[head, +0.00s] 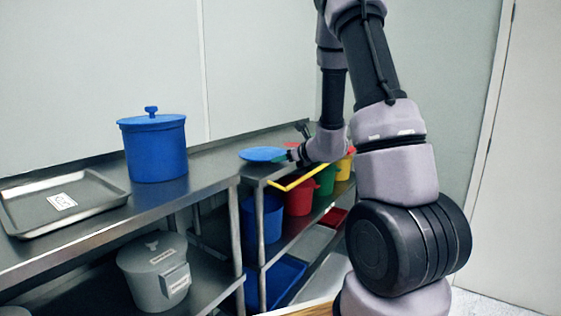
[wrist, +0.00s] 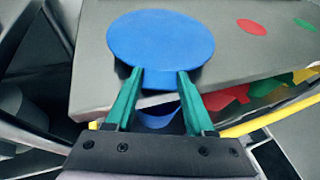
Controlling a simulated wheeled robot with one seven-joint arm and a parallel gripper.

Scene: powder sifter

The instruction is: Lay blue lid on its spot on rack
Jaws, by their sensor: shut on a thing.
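The round blue lid (head: 261,154) is at the near left end of the steel rack top, and it fills the upper middle of the wrist view (wrist: 160,38). My gripper (wrist: 160,76) is shut on the near part of the lid, with a green finger on each side. In the head view my gripper (head: 292,153) is at the lid's right edge. The lid looks roughly level, over or on the rack top (wrist: 95,75); I cannot tell whether it touches. Any blue spot beneath it is hidden.
A red disc (wrist: 252,27) and a green disc (wrist: 305,24) lie farther along the rack top. A yellow rail (head: 297,179) runs along its front. Blue (head: 262,216), red (head: 299,198) and green buckets stand below. A lidded blue pot (head: 155,150) and a tray (head: 60,200) are left.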

